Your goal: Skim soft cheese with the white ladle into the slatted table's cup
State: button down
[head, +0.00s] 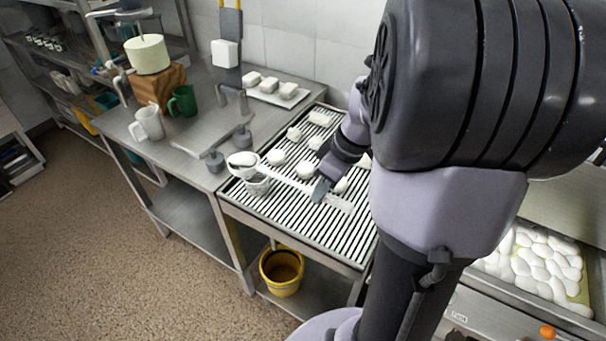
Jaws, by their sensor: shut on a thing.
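My gripper (321,190) is shut on the handle of the white ladle (285,179), above the slatted table (325,235). The ladle reaches left from the gripper, and its bowl (242,161) holds a white mound that looks like soft cheese. The bowl is at the table's left end, just above and behind a pale perforated cup (257,186) in the picture. I cannot tell how high the bowl is over the cup, and the cup's inside is mostly hidden. More soft cheese, in white lumps, fills a vat (586,310) at the right.
Several white cheese pieces (305,170) lie on the slats. A yellow bucket (282,271) stands below.

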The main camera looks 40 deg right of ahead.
jog(key=y+p, duration=0.2)
jog(key=m+g+y+p, duration=0.1)
jog(key=p, duration=0.2)
jog(key=shift+w+d+f+y+p, duration=0.1)
jog(key=shift+w+d+y+p, duration=0.1)
jog(key=shift+y+p, duration=0.2)
jog(key=shift+w+d+f+m+g+y+p, duration=0.1)
jog(key=shift+d+f+m+g+y+p, duration=0.15)
jog(key=shift+y+p, duration=0.75)
jog(key=shift+w+d+m+g+y+p, duration=0.1)
jog(key=shift+m+y+p, duration=0.4)
jog(key=shift+p, duration=0.85)
jog(key=shift+w+d+f+m+g+y+p, duration=0.1)
jog(key=shift+d+f+m+g+y+p, duration=0.1)
jog(key=shift+y+p, duration=0.9)
jog(key=shift+r, duration=0.1)
